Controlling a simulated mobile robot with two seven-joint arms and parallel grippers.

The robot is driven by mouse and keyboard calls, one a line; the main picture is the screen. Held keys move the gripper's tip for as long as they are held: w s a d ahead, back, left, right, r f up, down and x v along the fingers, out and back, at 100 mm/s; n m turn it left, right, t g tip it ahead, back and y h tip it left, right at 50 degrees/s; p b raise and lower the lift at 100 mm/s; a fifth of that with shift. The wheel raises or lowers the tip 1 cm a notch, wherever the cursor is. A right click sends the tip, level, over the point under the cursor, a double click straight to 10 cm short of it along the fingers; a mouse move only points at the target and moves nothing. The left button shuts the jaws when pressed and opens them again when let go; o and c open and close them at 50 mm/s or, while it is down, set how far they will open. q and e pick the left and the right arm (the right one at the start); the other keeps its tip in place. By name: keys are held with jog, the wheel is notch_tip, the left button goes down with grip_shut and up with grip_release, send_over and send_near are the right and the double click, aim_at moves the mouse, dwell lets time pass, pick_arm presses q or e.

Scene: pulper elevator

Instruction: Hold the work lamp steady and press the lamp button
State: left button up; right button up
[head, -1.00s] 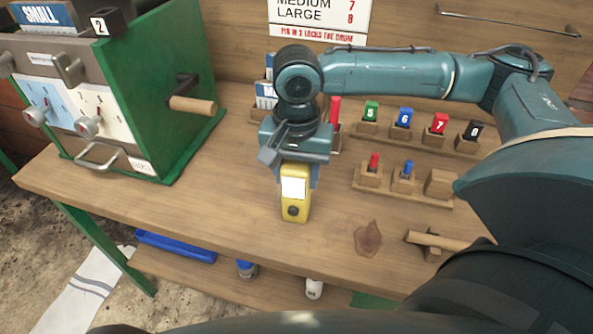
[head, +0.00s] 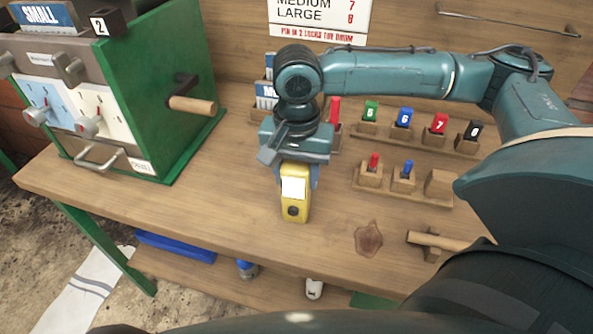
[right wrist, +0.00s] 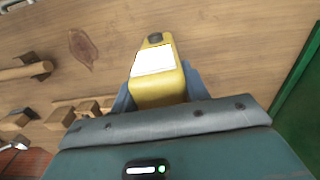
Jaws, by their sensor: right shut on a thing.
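The yellow work lamp (head: 295,204) stands on the wooden bench near its front edge, with a white panel and a round dark button (head: 293,211) on the side facing me. My right gripper (head: 298,178) is above it and shut on its upper part. In the right wrist view the lamp (right wrist: 160,92) sits between the blue fingers of my right gripper (right wrist: 158,95), with the dark button (right wrist: 155,38) at its far end. Whether the button is pressed in cannot be told. My left gripper is not in view.
A green machine (head: 165,95) with a wooden crank handle (head: 192,105) stands at the left. A wooden tool (head: 437,241) lies at the right. Bench space left of the lamp is clear.

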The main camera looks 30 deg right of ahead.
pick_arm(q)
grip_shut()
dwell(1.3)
